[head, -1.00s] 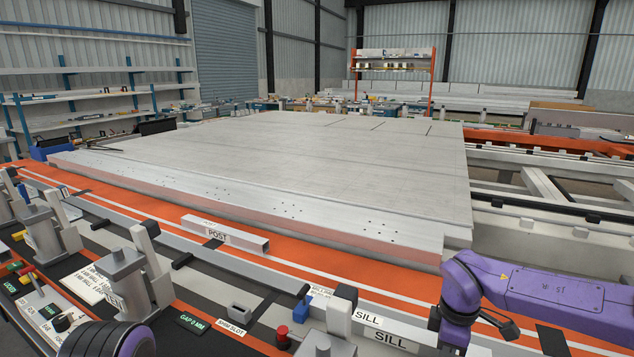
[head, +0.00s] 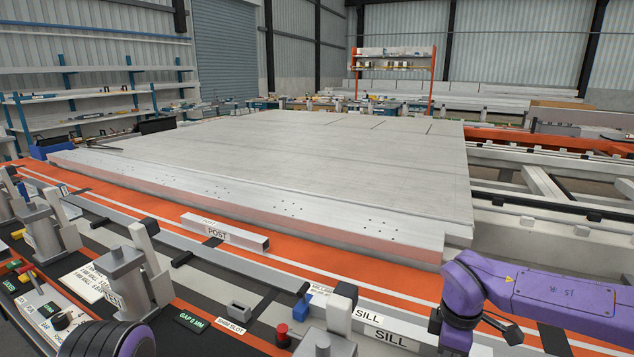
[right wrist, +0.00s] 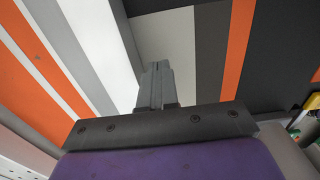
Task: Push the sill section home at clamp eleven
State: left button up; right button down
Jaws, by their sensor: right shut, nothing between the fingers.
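The sill section (head: 391,340) is a pale grey bar marked SILL at the bottom of the head view, partly hidden by my right arm and cut off by the frame edge. A grey clamp (head: 328,340) with a black-tipped arm stands beside its left end. I cannot read a clamp number, nor tell whether a gap remains at the joint. My right gripper (right wrist: 157,85) is shut and empty in the right wrist view. Its fingers point toward a pale surface (right wrist: 165,42); contact cannot be told. My left gripper is outside the frames.
A short bar marked POST (head: 225,233) lies on the orange table strip. A large pale panel (head: 300,150) fills the middle. A second grey clamp (head: 130,280) stands at left. A red knob (head: 283,334) and a blue block (head: 302,306) sit near the sill's left end.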

notch_tip(320, 180, up, 8)
jog(key=p, duration=0.4)
jog(key=shift+f, duration=0.2)
